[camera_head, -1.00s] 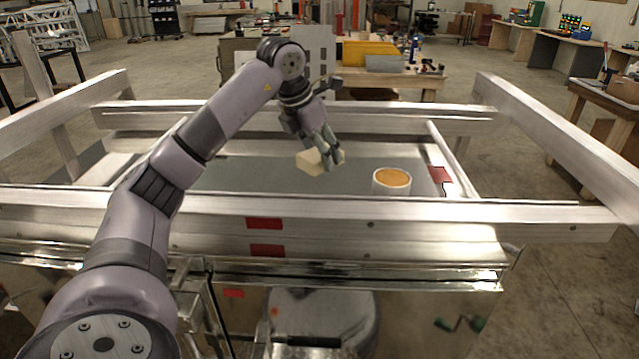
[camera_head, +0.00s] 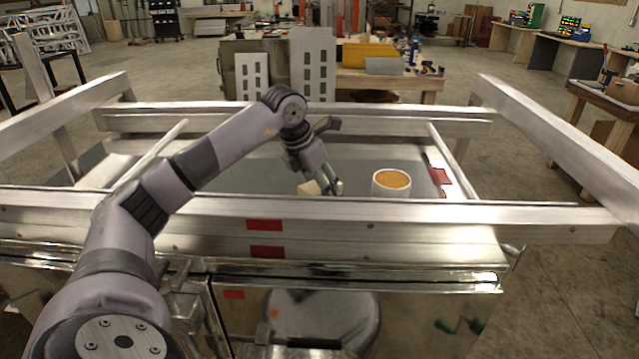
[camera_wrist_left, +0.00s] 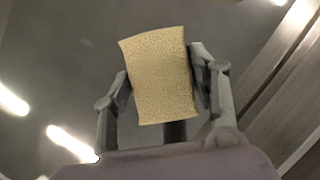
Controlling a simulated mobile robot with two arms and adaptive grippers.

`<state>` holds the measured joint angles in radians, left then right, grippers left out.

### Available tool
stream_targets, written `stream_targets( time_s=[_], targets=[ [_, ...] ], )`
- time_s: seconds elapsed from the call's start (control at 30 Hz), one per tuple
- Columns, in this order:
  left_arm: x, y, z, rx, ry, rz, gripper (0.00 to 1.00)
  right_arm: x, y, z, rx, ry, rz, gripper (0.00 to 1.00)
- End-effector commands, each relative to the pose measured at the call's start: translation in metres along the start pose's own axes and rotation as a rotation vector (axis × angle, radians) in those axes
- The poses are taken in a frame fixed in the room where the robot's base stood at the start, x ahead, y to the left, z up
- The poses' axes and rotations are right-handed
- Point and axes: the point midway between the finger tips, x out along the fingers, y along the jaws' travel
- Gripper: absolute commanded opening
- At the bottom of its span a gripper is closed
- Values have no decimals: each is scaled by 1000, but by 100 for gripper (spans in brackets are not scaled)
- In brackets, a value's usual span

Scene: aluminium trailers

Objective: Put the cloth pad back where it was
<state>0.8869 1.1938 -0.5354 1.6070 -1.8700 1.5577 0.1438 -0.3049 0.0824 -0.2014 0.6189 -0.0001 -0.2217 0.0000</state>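The cloth pad (camera_wrist_left: 160,75) is a pale yellow, textured rectangular block. In the left wrist view it sits between the two fingers of my left gripper (camera_wrist_left: 163,85), with a finger against each side. In the head view the left gripper (camera_head: 334,188) is low over the grey surface inside the metal frame, behind the front rail. The pad (camera_head: 311,188) shows there only in part, left of the fingers; the rail hides its lower edge, so I cannot tell whether it touches the surface. My right gripper is not in view.
A white cup with orange-brown contents (camera_head: 391,184) stands just right of the left gripper. The front rail (camera_head: 330,215) lies between my body and the grey surface (camera_head: 240,178). A red patch (camera_head: 439,176) is at the right. Grey surface left of the pad looks clear.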

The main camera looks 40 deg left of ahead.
Motion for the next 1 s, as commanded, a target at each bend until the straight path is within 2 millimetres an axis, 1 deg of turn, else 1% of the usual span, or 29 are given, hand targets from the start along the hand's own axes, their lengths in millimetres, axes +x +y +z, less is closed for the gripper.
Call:
stream_targets(
  time_s=[0.03, 0.2, 0.3, 0.53, 0.67, 0.77, 0.87, 1.0],
  targets=[
    [0, 0, 0, 0, 1, 0, 57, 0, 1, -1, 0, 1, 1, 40],
    [0, 0, 0, 0, 1, 0, 69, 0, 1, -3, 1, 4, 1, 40],
    [0, 0, 0, 0, 1, 0, 74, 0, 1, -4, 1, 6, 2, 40],
    [0, 0, 0, 0, 0, 0, 74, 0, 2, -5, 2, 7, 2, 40],
    [-6, 0, 2, 0, -1, 0, 74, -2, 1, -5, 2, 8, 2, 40],
    [-18, 0, 2, 0, -3, 2, 74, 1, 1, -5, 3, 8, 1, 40],
    [-37, 0, 2, 1, -5, 2, 74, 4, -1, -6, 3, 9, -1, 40],
    [-70, 0, 2, -1, -5, 2, 74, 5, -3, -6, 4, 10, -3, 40]
  ],
)
